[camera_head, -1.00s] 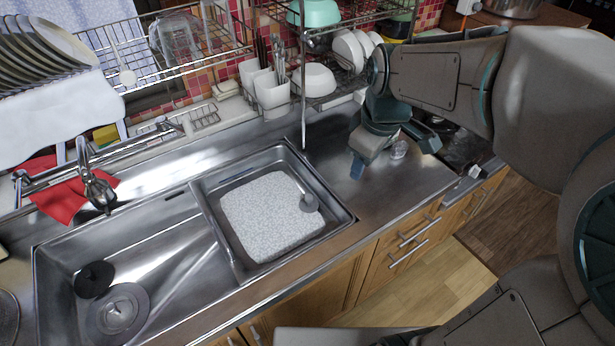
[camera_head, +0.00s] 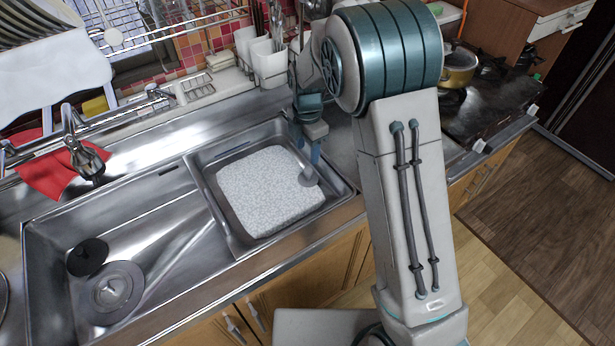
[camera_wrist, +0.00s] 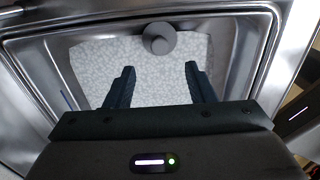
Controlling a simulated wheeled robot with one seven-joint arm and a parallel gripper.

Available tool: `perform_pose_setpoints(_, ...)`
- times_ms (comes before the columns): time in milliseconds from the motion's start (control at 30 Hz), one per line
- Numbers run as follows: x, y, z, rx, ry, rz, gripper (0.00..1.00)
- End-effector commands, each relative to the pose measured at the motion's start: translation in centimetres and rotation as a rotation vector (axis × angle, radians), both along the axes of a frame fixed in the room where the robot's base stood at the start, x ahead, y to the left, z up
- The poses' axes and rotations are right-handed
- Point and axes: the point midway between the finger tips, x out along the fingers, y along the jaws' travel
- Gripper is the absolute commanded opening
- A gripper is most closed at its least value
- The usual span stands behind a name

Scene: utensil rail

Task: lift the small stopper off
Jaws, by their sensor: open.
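A small grey stopper (camera_head: 308,177) with a knob lies at the right end of a white speckled board (camera_head: 262,195) in the smaller sink basin. In the wrist view the stopper (camera_wrist: 158,39) shows beyond and between my fingertips, near the board's edge. My gripper (camera_head: 307,152) is over the right back part of this basin, close to the stopper but apart from it. In the wrist view both fingers of my gripper (camera_wrist: 159,70) are spread, with only the board showing between them.
The basin's metal rim (camera_head: 345,190) surrounds the board. The larger basin at left holds a black disc (camera_head: 88,257) and a grey drain cover (camera_head: 117,292). A faucet (camera_head: 85,155) stands behind it. White utensil holders (camera_head: 268,62) stand behind the smaller basin.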

Motion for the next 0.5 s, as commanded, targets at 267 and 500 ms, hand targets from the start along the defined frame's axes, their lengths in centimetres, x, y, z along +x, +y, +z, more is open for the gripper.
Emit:
perform_pose_setpoints(267, -0.1, 0.0, -4.2, -0.001, 0.002, -0.002, 0.5)
perform_pose_setpoints(500, -0.1, -0.1, -5.9, -0.003, 0.002, -0.002, 0.5)
